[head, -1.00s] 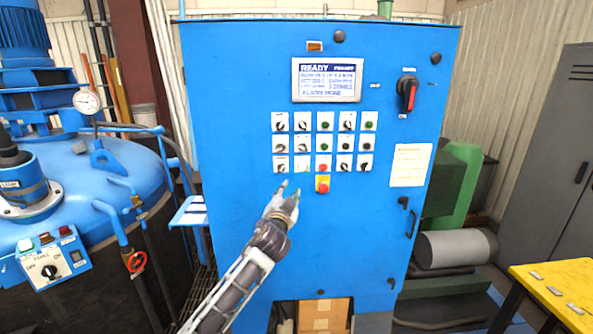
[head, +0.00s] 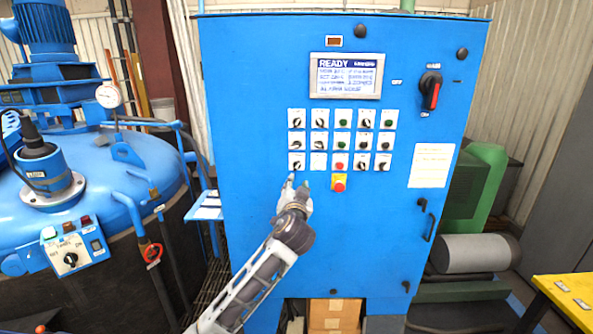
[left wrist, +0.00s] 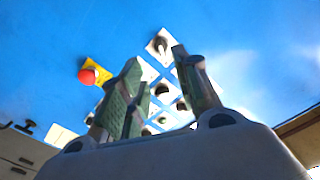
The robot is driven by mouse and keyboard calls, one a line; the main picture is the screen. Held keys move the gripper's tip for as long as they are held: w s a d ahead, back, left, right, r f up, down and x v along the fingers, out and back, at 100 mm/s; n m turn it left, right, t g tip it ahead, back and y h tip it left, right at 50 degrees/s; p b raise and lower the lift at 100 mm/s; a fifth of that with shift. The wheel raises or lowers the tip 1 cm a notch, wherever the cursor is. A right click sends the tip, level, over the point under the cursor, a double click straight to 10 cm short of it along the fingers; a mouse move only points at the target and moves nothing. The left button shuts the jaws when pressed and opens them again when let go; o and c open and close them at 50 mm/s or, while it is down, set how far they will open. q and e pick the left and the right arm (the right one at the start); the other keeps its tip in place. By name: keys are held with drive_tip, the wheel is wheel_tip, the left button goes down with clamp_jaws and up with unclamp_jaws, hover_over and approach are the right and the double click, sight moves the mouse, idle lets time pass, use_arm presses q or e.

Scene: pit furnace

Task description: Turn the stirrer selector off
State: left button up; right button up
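The blue control cabinet (head: 260,240) carries a grid of white-plated selectors, buttons and lamps. Their small labels are unreadable, so I cannot tell by name which is the stirrer selector. A black selector knob (head: 297,162) sits at the grid's lower left corner. My left gripper (head: 296,182) is just below it in the head view. In the left wrist view a selector on a white plate (left wrist: 161,45) shows just past the fingertips, between them. The left gripper (left wrist: 157,57) is open, with nothing between its fingers; contact cannot be seen. My right gripper is not in view.
A red emergency button on a yellow plate (head: 339,184) is close to the right of the left gripper. A display (head: 345,76) reads READY. A blue vessel (head: 110,170) with a small control box (head: 75,250) stands left. A yellow table (head: 570,290) is at lower right.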

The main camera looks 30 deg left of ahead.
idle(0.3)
use_arm(q)
drive_tip(key=p, duration=0.2)
approach(296, 168)
drive_tip(key=shift+x, duration=1.25)
drive_tip(key=shift+p+x, duration=0.6)
drive_tip(key=shift+x, duration=1.65)
drive_tip(key=shift+p+x, duration=0.3)
drive_tip(key=shift+x, duration=0.9)
clamp_jaws()
